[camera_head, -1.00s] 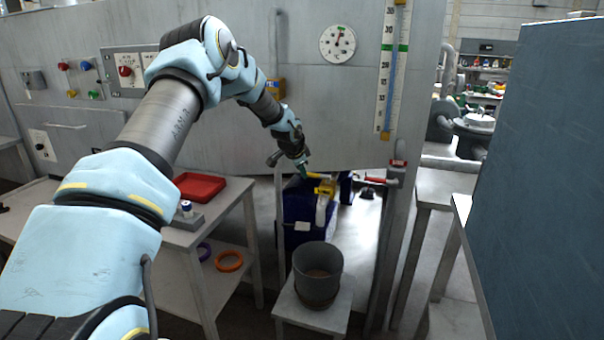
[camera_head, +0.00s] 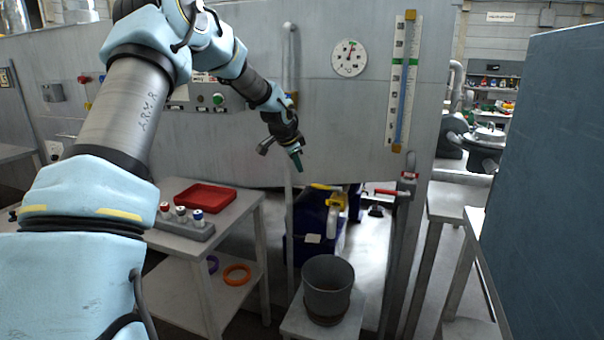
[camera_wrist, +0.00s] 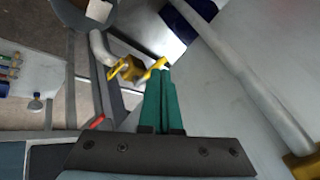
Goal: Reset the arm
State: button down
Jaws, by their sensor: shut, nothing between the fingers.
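My gripper (camera_head: 297,163) hangs at the end of my arm in front of the grey wall panel, above the dark blue bin. It points downward. In the wrist view its green fingers (camera_wrist: 162,100) are together with nothing between them. My arm is bent, with its elbow up at the top left of the head view.
A dark blue bin (camera_head: 300,250) with yellow and white items stands below. A grey bucket (camera_head: 328,290) sits on a small stand. Left is a table with a red tray (camera_head: 205,197) and a cylinder rack (camera_head: 180,228). A blue-grey panel (camera_head: 550,190) fills the right.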

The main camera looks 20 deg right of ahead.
dwell(0.4)
jog(key=s+a+n+y, duration=0.1)
jog(key=s+a+n, duration=0.25)
jog(key=a, duration=0.35)
jog(key=s+a+n+g+y, duration=0.1)
jog(key=s+a+n, duration=0.1)
jog(key=s+a, duration=0.45)
jog(key=s+a+n+y, duration=0.1)
jog(key=s+a+n, duration=0.2)
jog(key=a, duration=0.5)
jog(key=s+a+f+n+g+y, duration=0.1)
jog(key=s+a+n+g, duration=0.1)
jog(key=s+a+n, duration=0.6)
jog(key=s+a, duration=0.6)
jog(key=s, duration=0.4)
jog(key=shift+a+f, duration=0.25)
jog(key=shift+f, duration=0.1)
jog(key=c, duration=1.6)
grip_release()
